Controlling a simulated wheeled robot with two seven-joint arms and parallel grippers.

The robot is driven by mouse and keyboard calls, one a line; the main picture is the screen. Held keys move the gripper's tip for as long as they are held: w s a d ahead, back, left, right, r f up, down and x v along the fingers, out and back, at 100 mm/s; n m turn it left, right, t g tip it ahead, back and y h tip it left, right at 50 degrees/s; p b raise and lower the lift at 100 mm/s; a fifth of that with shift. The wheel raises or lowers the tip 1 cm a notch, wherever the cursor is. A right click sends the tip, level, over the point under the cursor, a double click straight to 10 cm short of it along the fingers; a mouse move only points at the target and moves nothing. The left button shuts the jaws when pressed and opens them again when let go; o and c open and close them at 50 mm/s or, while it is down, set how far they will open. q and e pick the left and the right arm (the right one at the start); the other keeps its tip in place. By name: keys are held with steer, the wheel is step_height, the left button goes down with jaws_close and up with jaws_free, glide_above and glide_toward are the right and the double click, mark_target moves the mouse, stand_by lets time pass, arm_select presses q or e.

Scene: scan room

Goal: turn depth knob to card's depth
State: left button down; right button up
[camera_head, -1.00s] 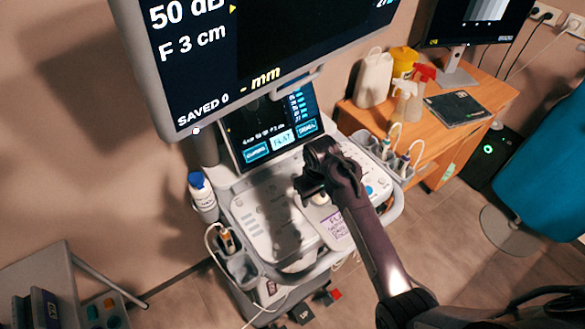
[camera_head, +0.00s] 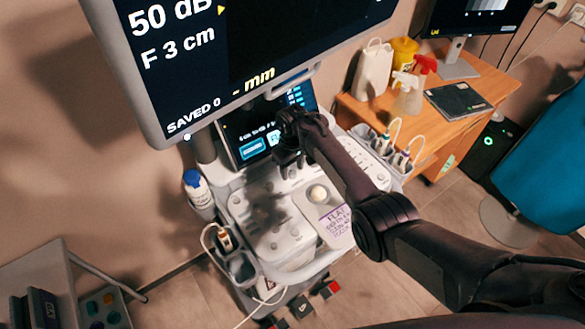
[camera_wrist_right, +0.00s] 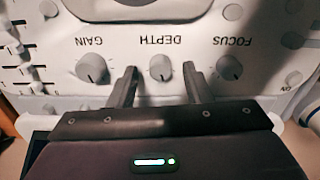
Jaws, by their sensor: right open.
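In the right wrist view, the grey depth knob (camera_wrist_right: 160,68) sits under the upside-down label DEPTH. My right gripper (camera_wrist_right: 160,76) is open, with one fingertip on each side of the knob and gaps visible. In the head view, my right gripper (camera_head: 288,158) is over the upper part of the ultrasound console (camera_head: 262,222), just below the small touchscreen, and hides the knob there. A card (camera_head: 336,219) with purple print lies on the console; its top word looks like FLAT, the smaller lines are unreadable. My left gripper is not in view.
The gain knob (camera_wrist_right: 92,68) and focus knob (camera_wrist_right: 229,67) flank the depth knob closely. The large monitor (camera_head: 215,85) shows 50 dB and F 3 cm. A bottle (camera_head: 198,190) stands left of the console; probe holders (camera_head: 240,266) line its sides. A wooden desk (camera_head: 440,125) is at right.

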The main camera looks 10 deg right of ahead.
steer(key=shift+f, duration=0.35)
jaws_close()
